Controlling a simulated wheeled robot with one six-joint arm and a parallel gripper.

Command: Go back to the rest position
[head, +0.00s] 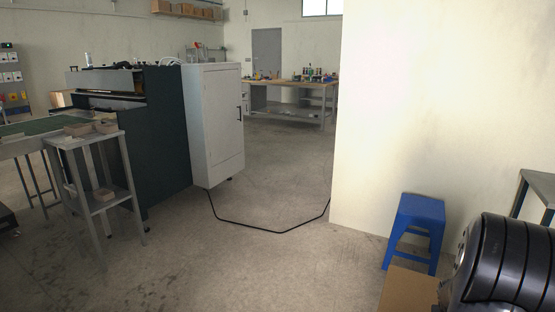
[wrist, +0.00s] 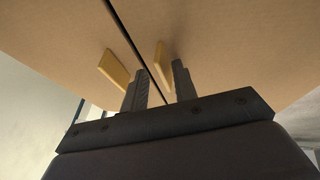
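My gripper (wrist: 158,78) shows in the wrist view as two dark ridged fingers standing apart on a dark crossbar. It looks open, and I see nothing held between the fingers. Two yellowish flat pieces (wrist: 114,68) show just beyond the fingers; I cannot tell whether they are part of the gripper. Brown cardboard-like surfaces (wrist: 215,45) fill most of the view behind, split by a dark slanting line. Their distance from the fingertips is unclear. The gripper is not visible in the head view.
A brown box (head: 408,290) and a blue stool (head: 415,230) stand at the lower right, near a pale wall (head: 440,110). A grey stand (head: 92,170), dark machine (head: 155,150) and white cabinet (head: 215,125) are at left. A black cable (head: 270,231) crosses the otherwise open middle floor.

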